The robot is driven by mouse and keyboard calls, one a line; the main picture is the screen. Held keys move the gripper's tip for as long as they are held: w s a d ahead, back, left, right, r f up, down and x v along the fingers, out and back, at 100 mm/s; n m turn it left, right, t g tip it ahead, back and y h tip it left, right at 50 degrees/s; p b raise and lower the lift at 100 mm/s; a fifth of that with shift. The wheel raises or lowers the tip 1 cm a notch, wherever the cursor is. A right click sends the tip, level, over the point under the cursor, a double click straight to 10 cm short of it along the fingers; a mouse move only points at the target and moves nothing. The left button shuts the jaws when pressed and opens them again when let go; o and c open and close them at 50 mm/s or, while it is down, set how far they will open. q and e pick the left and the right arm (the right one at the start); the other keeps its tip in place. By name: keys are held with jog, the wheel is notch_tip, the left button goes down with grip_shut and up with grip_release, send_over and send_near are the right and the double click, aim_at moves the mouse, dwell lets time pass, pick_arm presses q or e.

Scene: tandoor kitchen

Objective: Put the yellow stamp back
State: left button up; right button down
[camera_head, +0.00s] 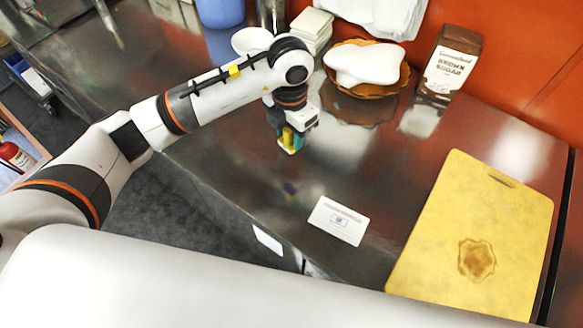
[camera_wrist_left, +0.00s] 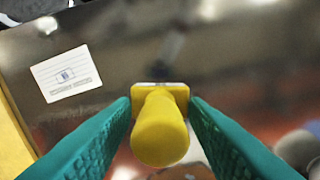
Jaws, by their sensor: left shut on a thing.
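My left gripper (camera_head: 291,140) is shut on the yellow stamp and holds it over the metal counter. In the left wrist view, the yellow stamp (camera_wrist_left: 160,128) shows its round handle between the green fingers of the left gripper (camera_wrist_left: 160,130), with a square base beyond it. In the head view the stamp is small and partly hidden by the fingers. A white card (camera_head: 338,220) with a small printed mark lies on the counter near its front edge; it also shows in the left wrist view (camera_wrist_left: 66,73). My right gripper is not in view.
A yellow cutting board (camera_head: 440,220) with a brown mark lies at the right. A brown sugar box (camera_head: 450,65), a basket (camera_head: 372,90) with a white item, and stacked white pieces (camera_head: 311,27) stand at the back. The counter between stamp and card is clear.

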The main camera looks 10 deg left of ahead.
pick_arm(q)
jog(key=shift+d+f+n, duration=0.25)
jog(key=shift+n, duration=0.75)
jog(key=shift+f, duration=0.25)
notch_tip(320, 180, down, 9)
jog(key=p, duration=0.3)
jog(key=shift+f, duration=0.3)
jog(key=shift+f, duration=0.25)
jog(key=o, duration=0.8)
jog(key=shift+r, duration=0.1)
